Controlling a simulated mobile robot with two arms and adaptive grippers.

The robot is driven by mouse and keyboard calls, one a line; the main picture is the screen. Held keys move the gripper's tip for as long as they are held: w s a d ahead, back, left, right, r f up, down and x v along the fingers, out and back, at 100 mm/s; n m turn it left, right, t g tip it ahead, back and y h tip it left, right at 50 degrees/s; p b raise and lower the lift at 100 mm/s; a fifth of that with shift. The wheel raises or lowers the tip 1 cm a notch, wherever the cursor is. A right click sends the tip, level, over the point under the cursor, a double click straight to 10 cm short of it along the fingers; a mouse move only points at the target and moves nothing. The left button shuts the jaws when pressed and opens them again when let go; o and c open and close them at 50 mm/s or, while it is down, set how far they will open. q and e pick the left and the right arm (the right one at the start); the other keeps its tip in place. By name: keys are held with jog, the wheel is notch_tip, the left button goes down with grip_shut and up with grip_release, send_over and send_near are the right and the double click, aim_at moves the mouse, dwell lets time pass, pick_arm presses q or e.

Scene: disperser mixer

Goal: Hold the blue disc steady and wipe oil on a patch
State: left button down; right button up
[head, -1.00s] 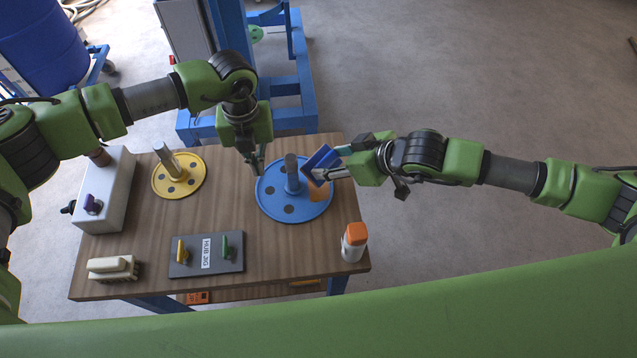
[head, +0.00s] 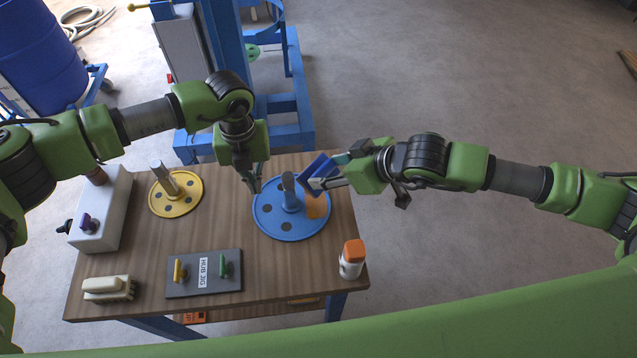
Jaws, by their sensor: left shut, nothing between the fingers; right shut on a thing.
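The blue disc (head: 276,225) lies flat on the table, with a grey upright shaft (head: 289,188) and several dark round spots. An orange patch (head: 317,207) shows on its right side. My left gripper (head: 256,188) is shut and empty, fingers down at the disc's upper-left edge; I cannot tell whether it touches the disc. My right gripper (head: 330,180) is shut on a blue pad (head: 317,168), tilted beside the shaft at the disc's upper right. Whether the pad touches the patch is unclear.
A yellow disc (head: 187,203) with a shaft stands left. A grey hub jig plate (head: 204,285), a cream brush (head: 107,289), an orange-capped bottle (head: 352,260) and a white box (head: 103,220) with knobs are on the wooden table (head: 150,265). A blue machine frame (head: 285,132) stands behind.

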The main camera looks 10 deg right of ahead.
jog(key=s+d+r, duration=0.3)
jog(key=r, duration=0.6)
jog(key=shift+r, duration=0.15)
pick_arm(q)
jog(key=shift+r, duration=0.1)
pick_arm(e)
jog(key=shift+a+r, duration=0.1)
